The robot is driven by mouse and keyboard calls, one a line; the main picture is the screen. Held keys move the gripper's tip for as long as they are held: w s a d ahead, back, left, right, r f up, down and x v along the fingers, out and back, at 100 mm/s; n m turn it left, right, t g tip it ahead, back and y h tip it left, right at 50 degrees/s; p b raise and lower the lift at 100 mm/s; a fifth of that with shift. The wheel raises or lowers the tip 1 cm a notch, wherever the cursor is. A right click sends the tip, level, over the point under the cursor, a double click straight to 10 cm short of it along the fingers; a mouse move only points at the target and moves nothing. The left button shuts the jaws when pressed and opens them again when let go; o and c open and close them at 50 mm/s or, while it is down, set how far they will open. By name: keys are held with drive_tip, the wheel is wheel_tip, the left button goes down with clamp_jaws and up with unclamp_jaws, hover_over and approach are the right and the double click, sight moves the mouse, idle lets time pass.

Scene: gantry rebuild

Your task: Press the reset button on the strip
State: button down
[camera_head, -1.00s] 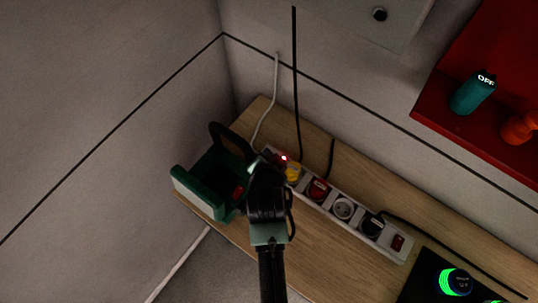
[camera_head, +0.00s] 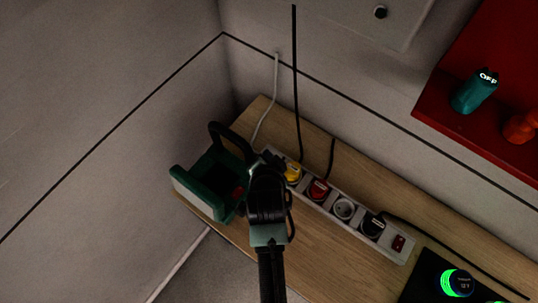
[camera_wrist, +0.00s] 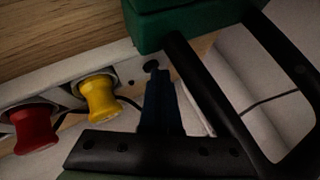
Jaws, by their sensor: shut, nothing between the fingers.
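The white power strip (camera_head: 325,208) lies along the bench. Its far left end is partly hidden behind my gripper (camera_head: 264,160) in the head view. In the wrist view my shut, empty fingers (camera_wrist: 158,92) point at that end of the strip (camera_wrist: 75,68). A small dark round knob, probably the reset button (camera_wrist: 151,66), shows right at the fingertips, beside the yellow plug (camera_wrist: 99,96). I cannot tell whether the fingertips touch it. A tiny dark spot sits beside it on the strip.
A green caddy (camera_head: 184,188) with a black loop handle (camera_head: 220,129) stands close left of my gripper. The strip carries yellow, red (camera_head: 318,190) and black plugs and a red switch (camera_head: 398,242). Cables rise behind. A dark device with a green ring (camera_head: 457,282) is at lower right.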

idle(0.3)
drive_tip(key=shift+r+p, duration=0.8)
drive_tip(key=shift+p, duration=0.1)
wheel_tip(320, 180, up, 5)
drive_tip(key=p, duration=0.4)
drive_tip(key=shift+p, duration=0.35)
